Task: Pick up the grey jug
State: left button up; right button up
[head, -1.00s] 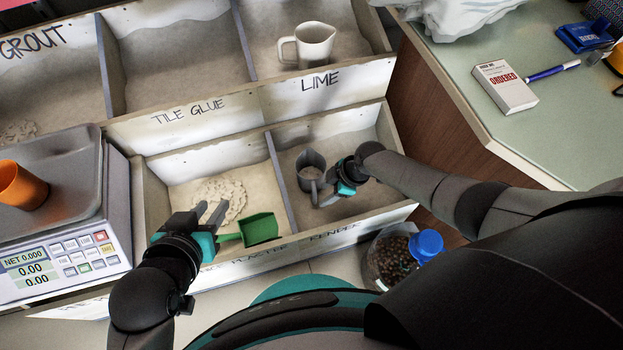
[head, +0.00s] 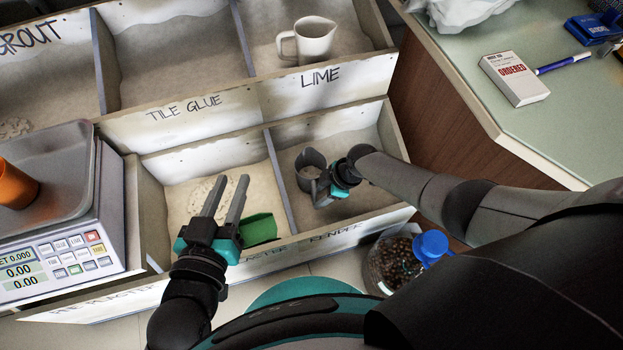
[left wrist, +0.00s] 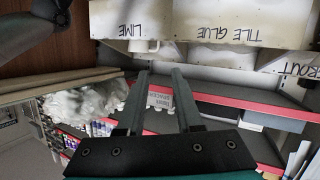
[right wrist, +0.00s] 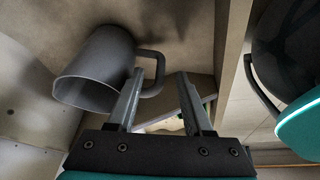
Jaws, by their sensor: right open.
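The grey jug (head: 309,165) stands in the right front compartment, on pale powder. In the right wrist view the jug (right wrist: 92,75) is at the left, and its handle reaches toward my fingers. My right gripper (head: 322,187) is beside the jug on its handle side. In the right wrist view its fingers (right wrist: 158,92) are open, with the handle's end at the left finger; I cannot tell whether they touch. My left gripper (head: 228,196) is open and empty over the left front compartment, its fingers pointing away from me.
A green scoop (head: 260,229) lies by my left gripper. A white jug (head: 309,40) stands in the back lime compartment. A divider (head: 279,184) separates the front compartments. A scale (head: 62,235) stands left; a blue-lidded jar (head: 398,262) stands in front of the bin.

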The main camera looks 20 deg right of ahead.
jog(key=shift+w+a+f+b, duration=0.1)
jog(key=shift+a+f+b, duration=0.15)
jog(key=shift+f+b, duration=0.25)
pick_arm(q)
jog(key=shift+s+d+r+n+t+h, duration=0.2)
jog(key=shift+s+d+r+t, duration=0.15)
jog(key=shift+t, duration=0.25)
jog(key=shift+s+d+r+n+t+h, duration=0.1)
jog(key=shift+s+d+r+t+h, duration=0.1)
jog(key=shift+r+t, duration=0.35)
pick_arm(e)
jog(key=shift+f, duration=0.3)
pick_arm(q)
jog(key=shift+f, duration=0.1)
pick_arm(e)
grip_shut()
jog(key=shift+w+a+r, duration=0.1)
jog(key=shift+w, duration=0.05)
